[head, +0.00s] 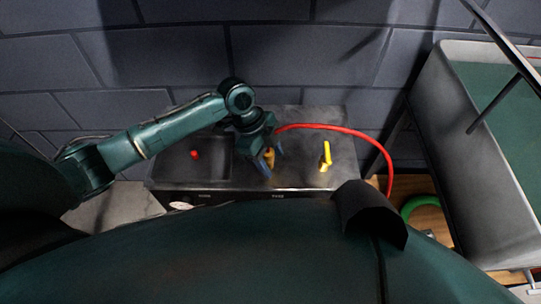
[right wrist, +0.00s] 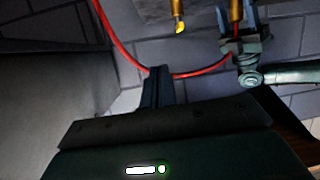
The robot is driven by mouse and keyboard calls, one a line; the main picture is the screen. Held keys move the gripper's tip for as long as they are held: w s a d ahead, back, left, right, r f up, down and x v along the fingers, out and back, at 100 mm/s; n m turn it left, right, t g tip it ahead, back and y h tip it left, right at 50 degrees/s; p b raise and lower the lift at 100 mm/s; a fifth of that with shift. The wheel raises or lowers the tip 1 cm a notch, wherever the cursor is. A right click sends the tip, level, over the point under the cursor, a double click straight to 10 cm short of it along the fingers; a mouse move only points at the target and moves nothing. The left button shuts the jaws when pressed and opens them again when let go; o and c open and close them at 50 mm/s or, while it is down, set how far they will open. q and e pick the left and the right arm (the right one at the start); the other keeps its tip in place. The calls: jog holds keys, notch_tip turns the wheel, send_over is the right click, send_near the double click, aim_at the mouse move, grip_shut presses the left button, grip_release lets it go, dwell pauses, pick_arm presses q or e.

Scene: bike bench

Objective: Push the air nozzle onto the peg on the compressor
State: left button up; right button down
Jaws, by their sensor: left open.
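The compressor (head: 300,118) is a dark grey box against the wall. My left gripper (head: 264,160) is over its top, fingers open on either side of a yellow-orange piece (head: 269,157), apparently the air nozzle. The red hose (head: 345,131) runs to it. The right wrist view shows this piece (right wrist: 236,12) between the left fingers (right wrist: 243,42). A yellow upright piece (head: 326,153), perhaps the peg, stands apart to the right; it also shows in the right wrist view (right wrist: 179,22). My right gripper (right wrist: 157,88) looks shut, with the hose passing by its tips; contact is unclear.
A red knob (head: 194,154) is on the compressor's left part. A grey metal basin (head: 450,150) stands at the right. A green ring (head: 422,206) lies on the floor between them. My own body hides the front.

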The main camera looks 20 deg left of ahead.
pick_arm(q)
jog(key=p+v, duration=0.3)
jog(key=v, duration=1)
pick_arm(e)
jog(key=shift+m+t, duration=0.3)
jog(key=shift+m, duration=0.4)
jog(key=r, duration=0.1)
jog(key=d+r, duration=0.1)
jog(key=r, duration=0.1)
jog(key=shift+s+d+r, duration=0.2)
jog(key=shift+s+r, duration=0.15)
jog(key=shift+r, duration=0.05)
